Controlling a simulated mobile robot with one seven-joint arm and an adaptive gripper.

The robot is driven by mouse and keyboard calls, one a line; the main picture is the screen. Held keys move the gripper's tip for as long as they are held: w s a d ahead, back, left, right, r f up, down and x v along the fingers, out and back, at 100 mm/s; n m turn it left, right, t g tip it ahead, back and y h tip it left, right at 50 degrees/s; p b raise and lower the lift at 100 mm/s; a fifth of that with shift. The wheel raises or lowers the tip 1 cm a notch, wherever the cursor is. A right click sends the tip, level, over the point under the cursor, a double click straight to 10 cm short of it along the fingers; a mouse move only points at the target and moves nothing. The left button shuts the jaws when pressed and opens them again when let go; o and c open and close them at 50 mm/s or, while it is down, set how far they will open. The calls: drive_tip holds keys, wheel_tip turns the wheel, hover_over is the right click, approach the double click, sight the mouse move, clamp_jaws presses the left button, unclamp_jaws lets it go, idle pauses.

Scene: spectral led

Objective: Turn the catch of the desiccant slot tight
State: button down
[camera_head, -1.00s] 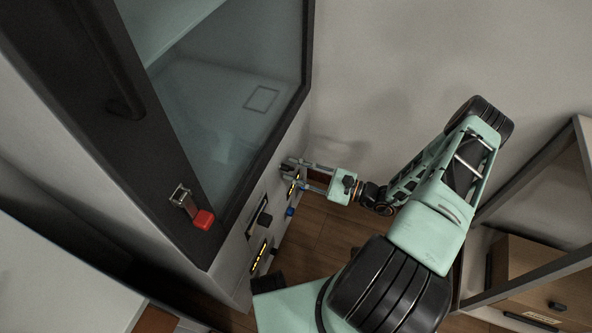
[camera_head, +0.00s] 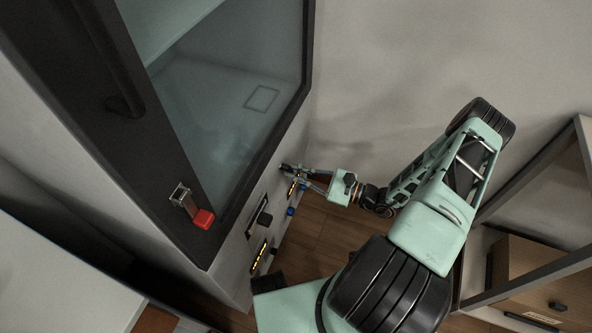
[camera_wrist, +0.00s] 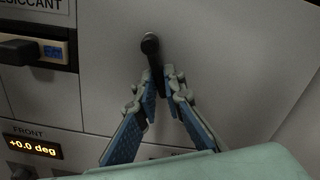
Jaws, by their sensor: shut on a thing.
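The catch (camera_wrist: 150,44) is a dark round pivot with a short lever hanging down, on the pale cabinet front in the wrist view. My gripper (camera_wrist: 159,82) is shut on the catch's lever, one blue-padded finger on each side. The lever's lower end is partly hidden between the fingers. The desiccant slot (camera_wrist: 32,50), with a black handle and a small blue patch, is left of the catch, under a label partly cut off. In the head view my gripper (camera_head: 288,171) reaches the cabinet's lower front; the catch is too small to tell there.
A display (camera_wrist: 33,146) reading "+0.0 deg" under "FRONT" is at lower left in the wrist view. A glass door (camera_head: 225,95) and a red-tipped latch (camera_head: 203,218) are on the cabinet. A shelf frame (camera_head: 530,215) stands at right. Wooden floor shows between them.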

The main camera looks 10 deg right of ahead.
sight(278, 179)
drive_tip(key=m, duration=0.2)
drive_tip(key=shift+s+a+f+m, duration=0.15)
drive_tip(key=shift+s+a+m, duration=0.1)
drive_tip(key=shift+s+m, duration=0.15)
drive_tip(key=m, duration=0.1)
drive_tip(key=s+m, duration=0.1)
drive_tip(key=m, duration=0.1)
drive_tip(key=shift+a+m, duration=0.3)
drive_tip(key=shift+a, duration=0.05)
drive_tip(key=m, duration=0.2)
drive_tip(key=s+m, duration=0.1)
drive_tip(key=m, duration=0.1)
drive_tip(key=a+m, duration=0.1)
drive_tip(key=shift+s+r+m+p, duration=0.3)
drive_tip(key=shift+m, duration=0.1)
drive_tip(key=shift+a, duration=0.1)
drive_tip(key=c, duration=2)
unclamp_jaws()
drive_tip(key=v, duration=1.2)
